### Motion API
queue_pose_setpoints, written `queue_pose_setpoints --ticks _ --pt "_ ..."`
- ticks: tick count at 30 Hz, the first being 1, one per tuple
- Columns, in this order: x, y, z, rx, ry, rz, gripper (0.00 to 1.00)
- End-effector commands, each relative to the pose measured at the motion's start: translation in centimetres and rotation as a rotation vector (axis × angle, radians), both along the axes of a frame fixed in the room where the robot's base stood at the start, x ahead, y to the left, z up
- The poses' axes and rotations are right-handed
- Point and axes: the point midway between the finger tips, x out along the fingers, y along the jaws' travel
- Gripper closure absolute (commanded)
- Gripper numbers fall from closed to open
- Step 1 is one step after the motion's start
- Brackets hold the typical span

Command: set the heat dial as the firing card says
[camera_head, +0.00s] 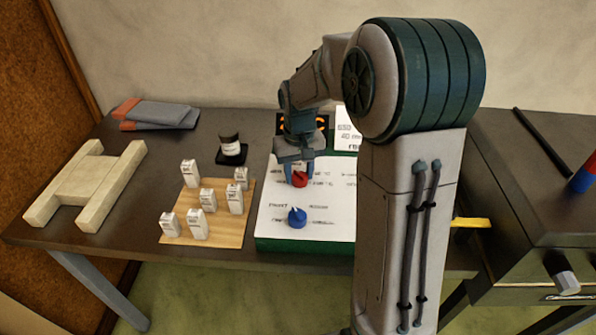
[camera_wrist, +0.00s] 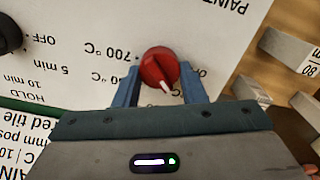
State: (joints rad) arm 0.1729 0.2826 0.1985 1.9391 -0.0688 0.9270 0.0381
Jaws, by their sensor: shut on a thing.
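The red heat dial (camera_head: 299,179) sits on the white-faced control panel (camera_head: 330,200). In the wrist view my gripper (camera_wrist: 161,88) is shut on the red dial (camera_wrist: 158,66), with a blue finger on either side. Its pale pointer aims down and slightly right in that view. A "700 °C" mark (camera_wrist: 124,52) shows left of the dial; other marks are partly hidden by my gripper. The firing card (camera_head: 347,128) stands behind the panel, partly covered by my arm; I cannot read it fully. My gripper (camera_head: 299,165) comes down from above.
A blue knob (camera_head: 297,217) is on the panel nearer the front. Several white labelled blocks stand on a wooden board (camera_head: 247,228) to the left.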

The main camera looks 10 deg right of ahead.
Motion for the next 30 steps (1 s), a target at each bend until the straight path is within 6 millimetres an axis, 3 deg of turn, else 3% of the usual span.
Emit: queue_pose_setpoints --ticks 6,7,9,20,25,30 --pt "0.1 0.0 0.1 0.000 -0.004 0.001 0.86" --pt "0.1 0.0 0.1 0.000 -0.004 0.001 0.60" --pt "0.1 0.0 0.1 0.000 -0.004 0.001 0.41" --pt "0.1 0.0 0.5 0.000 -0.003 0.002 0.41" --pt "0.1 0.0 2.9 -0.001 -0.006 0.002 0.41" --pt "0.2 0.0 6.9 0.000 -0.008 0.001 0.41"
